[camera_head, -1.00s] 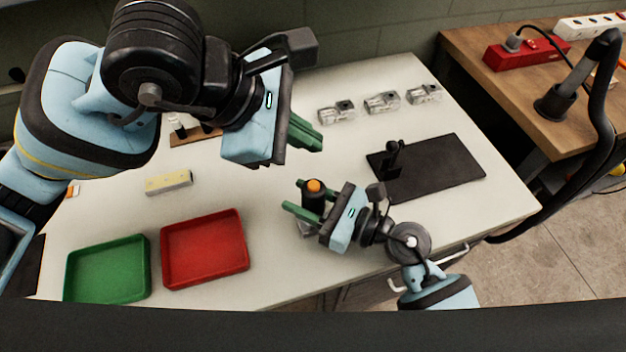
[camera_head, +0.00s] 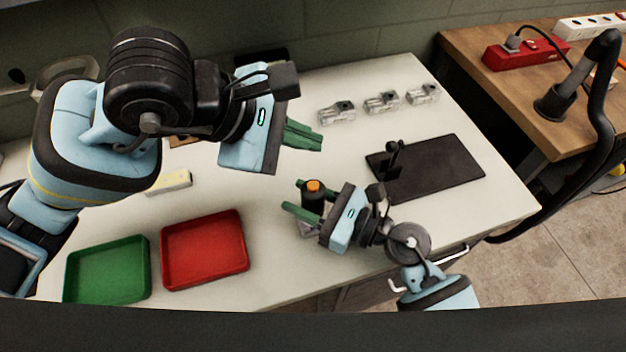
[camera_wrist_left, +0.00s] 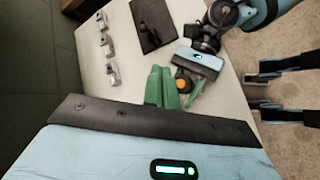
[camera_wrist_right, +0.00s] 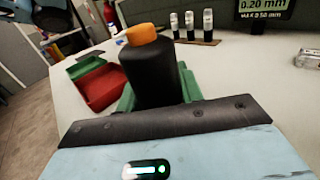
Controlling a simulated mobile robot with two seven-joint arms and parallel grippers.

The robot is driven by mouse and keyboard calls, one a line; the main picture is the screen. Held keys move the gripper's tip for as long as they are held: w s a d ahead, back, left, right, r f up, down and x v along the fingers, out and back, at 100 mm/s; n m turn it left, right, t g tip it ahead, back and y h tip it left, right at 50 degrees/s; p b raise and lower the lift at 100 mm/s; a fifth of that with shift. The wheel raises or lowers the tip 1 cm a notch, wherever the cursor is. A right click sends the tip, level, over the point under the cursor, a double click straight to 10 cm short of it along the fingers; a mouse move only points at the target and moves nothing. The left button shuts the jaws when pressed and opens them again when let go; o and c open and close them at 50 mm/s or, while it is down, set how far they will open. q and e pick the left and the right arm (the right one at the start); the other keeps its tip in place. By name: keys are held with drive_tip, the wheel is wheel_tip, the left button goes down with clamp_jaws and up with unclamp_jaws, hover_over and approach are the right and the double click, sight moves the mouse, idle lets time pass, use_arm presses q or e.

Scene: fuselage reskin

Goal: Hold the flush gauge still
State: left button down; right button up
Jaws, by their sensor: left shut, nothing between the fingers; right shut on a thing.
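The flush gauge appears to be the upright black cylinder with an orange top (camera_head: 313,199); it also stands large in the right wrist view (camera_wrist_right: 158,75). My right gripper (camera_head: 299,202) is shut on it, its green fingers on either side, low over the table's front part. A small grey piece under it is mostly hidden by the gripper. My left gripper (camera_head: 303,136) is shut and empty, higher and further back, apart from the gauge. In the left wrist view the orange top (camera_wrist_left: 182,86) shows beside the left gripper's green fingers.
A red tray (camera_head: 204,282) and a green tray (camera_head: 107,297) lie at the left front. A black mat (camera_head: 450,168) with a small black stand is at right. Several clear-and-grey parts (camera_head: 381,102) line the back. A yellowish block (camera_head: 170,185) lies near my left arm. A screen (camera_wrist_right: 265,8) reads 0.20 mm.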

use_arm(q)
hover_over(306, 190)
drive_tip(key=shift+f, duration=3.55)
drive_tip(key=shift+f, duration=0.1)
drive_tip(key=shift+f, duration=0.3)
drive_tip(key=shift+f, duration=0.55)
drive_tip(key=shift+r, duration=1)
wheel_tip(306, 190, up, 5)
idle(0.5)
